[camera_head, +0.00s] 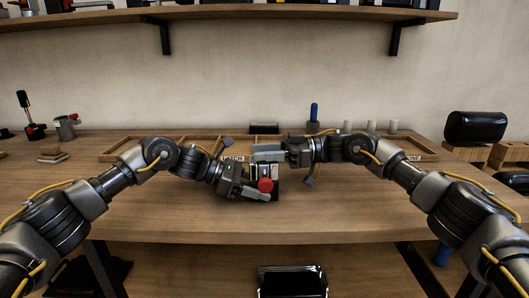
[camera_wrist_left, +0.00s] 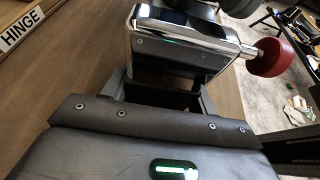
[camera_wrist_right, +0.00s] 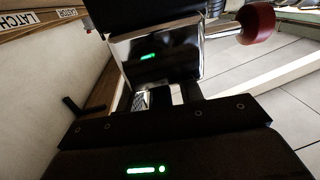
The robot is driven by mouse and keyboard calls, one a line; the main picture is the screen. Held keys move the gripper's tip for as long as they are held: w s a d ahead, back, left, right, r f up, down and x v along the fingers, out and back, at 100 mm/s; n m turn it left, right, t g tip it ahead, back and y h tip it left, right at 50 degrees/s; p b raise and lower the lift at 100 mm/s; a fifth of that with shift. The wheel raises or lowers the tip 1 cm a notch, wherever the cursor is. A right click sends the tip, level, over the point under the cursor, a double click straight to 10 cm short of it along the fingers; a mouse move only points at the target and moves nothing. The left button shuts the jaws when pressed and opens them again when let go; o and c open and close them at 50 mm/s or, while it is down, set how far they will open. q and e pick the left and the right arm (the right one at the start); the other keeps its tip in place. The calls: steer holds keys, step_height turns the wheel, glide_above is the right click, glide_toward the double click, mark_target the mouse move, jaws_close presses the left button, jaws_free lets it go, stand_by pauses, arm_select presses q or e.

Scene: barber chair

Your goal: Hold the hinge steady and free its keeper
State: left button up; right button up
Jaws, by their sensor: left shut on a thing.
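The hinge is a chrome block with dark parts (camera_wrist_left: 185,45); it also shows in the right wrist view (camera_wrist_right: 155,60). A red round knob (camera_head: 265,185) on a short metal stem sticks out from its side; I cannot tell whether this is the keeper. My left gripper (camera_head: 256,190) is shut on the hinge from the left, above the table. My right gripper (camera_head: 266,152) is at the hinge's far side, its fingers apart close to the block. Whether they touch it is hidden.
A shallow wooden tray (camera_head: 118,154) with labelled compartments lies behind the arms. A blue-handled tool (camera_head: 314,112) and several pale cylinders stand behind it. A black roll (camera_head: 475,127) rests on wooden blocks at right. The table's front (camera_head: 220,228) is clear.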

jaws_close()
steer(key=shift+g, duration=0.3)
steer(key=shift+w+a+f+n+g+h, duration=0.1)
steer(key=shift+n+g+h, duration=0.05)
steer(key=shift+n+g, duration=0.5)
steer(key=shift+w+a+n+g+h, duration=0.15)
steer(key=shift+n+g, duration=0.3)
steer(key=shift+g, duration=0.3)
steer(key=shift+s+d+n+g, duration=0.15)
steer(key=shift+n+g, duration=0.15)
steer(key=shift+g, duration=0.1)
steer(key=shift+h, duration=0.3)
steer(key=shift+d, duration=0.1)
steer(key=shift+o, duration=0.8)
jaws_free()
